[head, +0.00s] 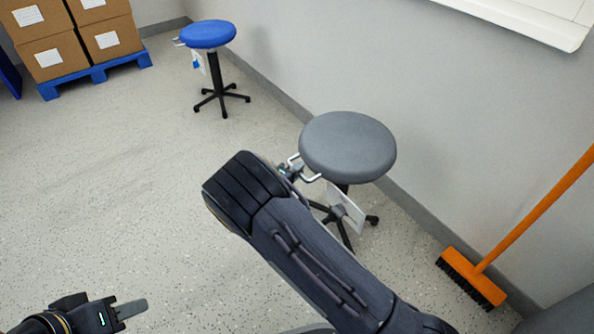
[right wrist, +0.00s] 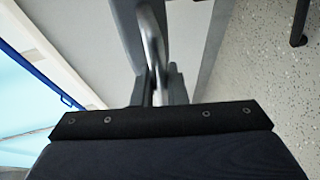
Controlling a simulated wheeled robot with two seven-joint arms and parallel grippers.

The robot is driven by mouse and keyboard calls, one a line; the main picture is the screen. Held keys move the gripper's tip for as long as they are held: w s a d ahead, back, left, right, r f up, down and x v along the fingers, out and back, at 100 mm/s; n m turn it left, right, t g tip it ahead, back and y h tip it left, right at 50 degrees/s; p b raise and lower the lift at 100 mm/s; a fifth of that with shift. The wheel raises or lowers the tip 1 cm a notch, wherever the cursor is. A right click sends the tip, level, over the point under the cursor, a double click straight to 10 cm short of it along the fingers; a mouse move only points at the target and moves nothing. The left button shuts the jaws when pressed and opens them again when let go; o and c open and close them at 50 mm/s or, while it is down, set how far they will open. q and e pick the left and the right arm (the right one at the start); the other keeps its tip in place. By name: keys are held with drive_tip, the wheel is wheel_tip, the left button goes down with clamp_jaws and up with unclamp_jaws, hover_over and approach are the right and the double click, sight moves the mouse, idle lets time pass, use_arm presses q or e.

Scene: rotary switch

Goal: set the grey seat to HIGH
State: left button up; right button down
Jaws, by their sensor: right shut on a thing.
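The grey seat (head: 347,145) is a round stool top on a dark post with a wheeled star base, near the wall. A silver bent lever (head: 311,175) sticks out from under its left side. My right gripper (head: 290,168) is at this lever, partly hidden by my arm. In the right wrist view my right gripper (right wrist: 158,88) is shut on the silver lever (right wrist: 152,45), which runs between its fingers. A white tag (head: 346,207) hangs below the seat; its writing cannot be read. My left gripper (head: 130,309) is empty at the lower left, seen side-on.
A blue stool (head: 208,34) with its own lever and tag stands further back. Boxes (head: 77,40) sit on a blue pallet (head: 97,74) at the back left. An orange broom (head: 474,277) leans at the right wall. The floor at left is clear.

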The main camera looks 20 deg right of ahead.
wheel_tip(320, 180, up, 12)
drive_tip(key=p, duration=1.2)
drive_tip(key=shift+r+p, duration=0.15)
drive_tip(key=shift+p, duration=0.2)
drive_tip(key=c, duration=1.7)
unclamp_jaws()
drive_tip(key=p+v, duration=0.1)
drive_tip(key=v, duration=0.6)
drive_tip(key=shift+s+a+p, duration=0.25)
drive_tip(key=shift+a+p, duration=0.05)
drive_tip(key=shift+p, duration=0.1)
drive_tip(key=shift+r, duration=0.1)
